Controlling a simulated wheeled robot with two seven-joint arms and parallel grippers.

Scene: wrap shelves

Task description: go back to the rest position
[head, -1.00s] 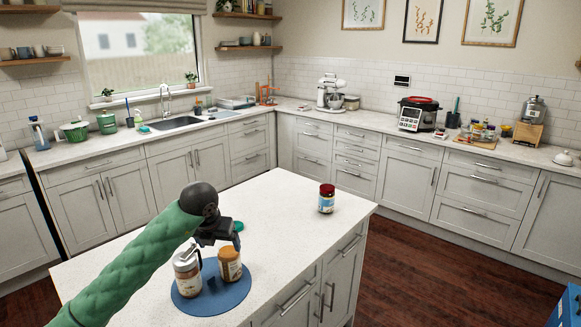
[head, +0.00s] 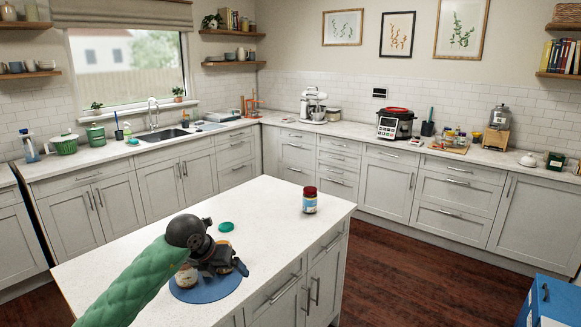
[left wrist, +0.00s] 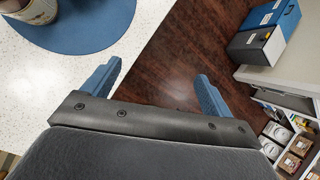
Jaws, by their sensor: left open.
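A jar (head: 187,277) stands on the mat, mostly hidden behind my arm. A second jar is almost wholly hidden behind the gripper. A green lid (head: 226,227) lies on the island behind the gripper. My right gripper is not in view.
A jar with a dark red lid (head: 310,200) stands near the island's far right corner. The island top (head: 275,215) between it and my gripper is clear. A blue box (head: 545,300) is at the lower right. Counters line the walls.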

